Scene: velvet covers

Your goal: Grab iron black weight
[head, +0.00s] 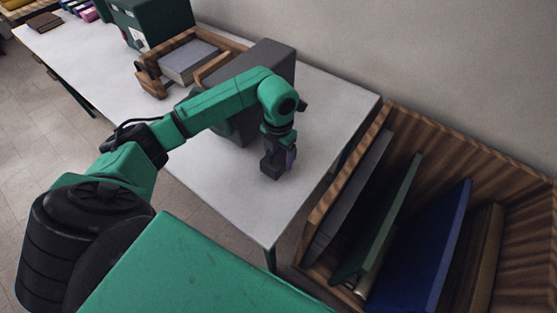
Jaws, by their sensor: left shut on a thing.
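My left gripper (272,171) points down, low over the right part of the white table, near its right end. It is shut on a small dark, purplish thing (291,158) that shows at the right side of the fingers. The fingers hide most of this thing, so I cannot tell its full shape or whether it is the iron black weight. I also cannot tell whether it touches the table. No other black weight stands out on the table. My right gripper is not in view.
The white table (330,112) is bare around the gripper. A dark grey box (268,60) stands behind my forearm, beside a wooden tray (150,82) holding a grey book-like block (188,62). A green box (150,22) stands farther back. A wooden crate (400,125) with upright folders is at right.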

